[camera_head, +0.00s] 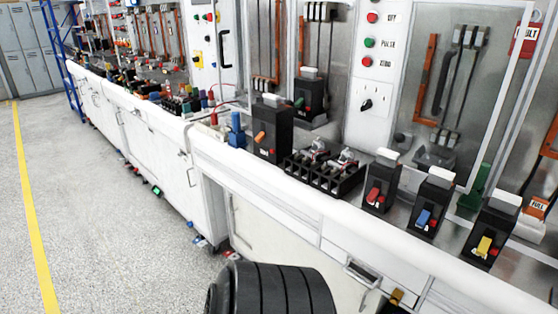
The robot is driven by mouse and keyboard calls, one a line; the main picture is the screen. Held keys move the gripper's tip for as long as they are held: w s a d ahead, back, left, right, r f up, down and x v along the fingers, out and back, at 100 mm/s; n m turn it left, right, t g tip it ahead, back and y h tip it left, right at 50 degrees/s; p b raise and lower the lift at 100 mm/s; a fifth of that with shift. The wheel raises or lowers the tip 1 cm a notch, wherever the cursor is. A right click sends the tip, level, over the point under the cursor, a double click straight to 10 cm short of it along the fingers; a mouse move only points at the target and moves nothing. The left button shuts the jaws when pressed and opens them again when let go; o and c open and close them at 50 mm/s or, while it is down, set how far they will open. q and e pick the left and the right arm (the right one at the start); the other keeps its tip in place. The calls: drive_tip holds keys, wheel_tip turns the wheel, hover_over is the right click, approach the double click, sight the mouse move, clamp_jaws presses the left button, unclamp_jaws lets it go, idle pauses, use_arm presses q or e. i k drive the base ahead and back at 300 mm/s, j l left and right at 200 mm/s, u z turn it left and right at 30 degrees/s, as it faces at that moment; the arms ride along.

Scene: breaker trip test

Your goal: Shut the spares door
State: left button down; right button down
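Under the white bench, a pale cabinet front (285,245) with a vertical handle at its left shows in the head view. Right of it is a dark recess with a metal handle (362,273). No readable label marks either as the spares door, and I cannot tell which one it is or how far it stands open. A black ribbed part, probably mine, hides the lower middle. Neither of my grippers is in view.
Breakers with red (375,195), blue (425,216) and yellow (485,245) levers stand on the bench. A small brown-yellow object (397,298) is low at the right. Small items lie along the cabinet foot. The grey floor (110,220) at left is clear.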

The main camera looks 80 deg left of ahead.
sight(273, 244)
drive_tip(key=u, duration=2.4)
